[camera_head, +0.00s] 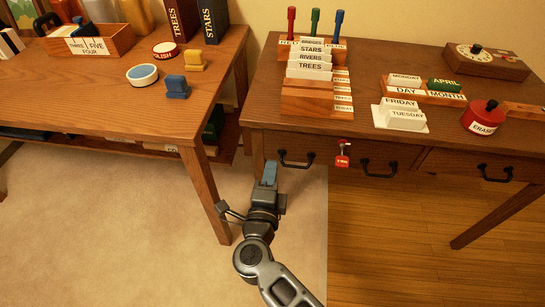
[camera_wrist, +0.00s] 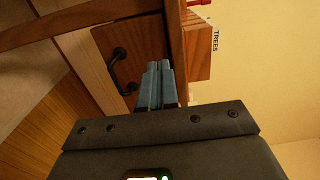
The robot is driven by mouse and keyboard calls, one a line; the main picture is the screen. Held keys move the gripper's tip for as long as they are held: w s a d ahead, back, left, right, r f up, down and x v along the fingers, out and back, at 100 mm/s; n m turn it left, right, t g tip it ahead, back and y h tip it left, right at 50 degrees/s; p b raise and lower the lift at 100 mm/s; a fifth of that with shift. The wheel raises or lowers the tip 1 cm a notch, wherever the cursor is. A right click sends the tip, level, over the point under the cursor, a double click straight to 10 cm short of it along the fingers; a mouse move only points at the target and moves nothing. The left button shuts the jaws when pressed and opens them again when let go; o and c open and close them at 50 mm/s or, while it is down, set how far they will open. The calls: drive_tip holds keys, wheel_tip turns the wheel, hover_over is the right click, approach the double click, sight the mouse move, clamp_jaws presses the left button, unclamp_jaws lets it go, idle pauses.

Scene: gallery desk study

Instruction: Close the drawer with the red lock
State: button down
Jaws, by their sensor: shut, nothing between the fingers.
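The right desk has a row of drawers along its front edge. A red lock (camera_head: 342,153) is on the front between the left drawer handle (camera_head: 297,160) and the middle drawer handle (camera_head: 379,168), seemingly on the left part of the middle drawer (camera_head: 402,160). I cannot tell how far any drawer stands out. My gripper (camera_head: 269,168) is shut and empty, low by the desk's left front leg, left of the left handle. In the wrist view, my blue fingertips (camera_wrist: 158,68) are together beside a black handle (camera_wrist: 120,70); contact is unclear. The lock is not visible there.
The right desktop (camera_head: 372,75) bears a card rack (camera_head: 310,85), stamps, and a red eraser pot (camera_head: 483,117). The left table (camera_head: 120,95) stands close to my gripper's left, with a narrow gap between. Open floor lies in front of the right desk.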

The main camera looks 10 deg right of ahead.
drive_tip(key=shift+v, duration=1.8)
drive_tip(key=b, duration=0.1)
approach(368, 141)
drive_tip(key=x, duration=0.6)
drive_tip(key=shift+w+f, duration=0.2)
drive_tip(key=shift+w+d, duration=0.1)
drive_tip(key=shift+w, duration=0.15)
drive_tip(key=shift+b+x, duration=0.3)
drive_tip(key=shift+x, duration=0.6)
drive_tip(key=shift+w+d+r, duration=0.1)
drive_tip(key=shift+w+r, duration=0.05)
drive_tip(key=shift+w, duration=0.05)
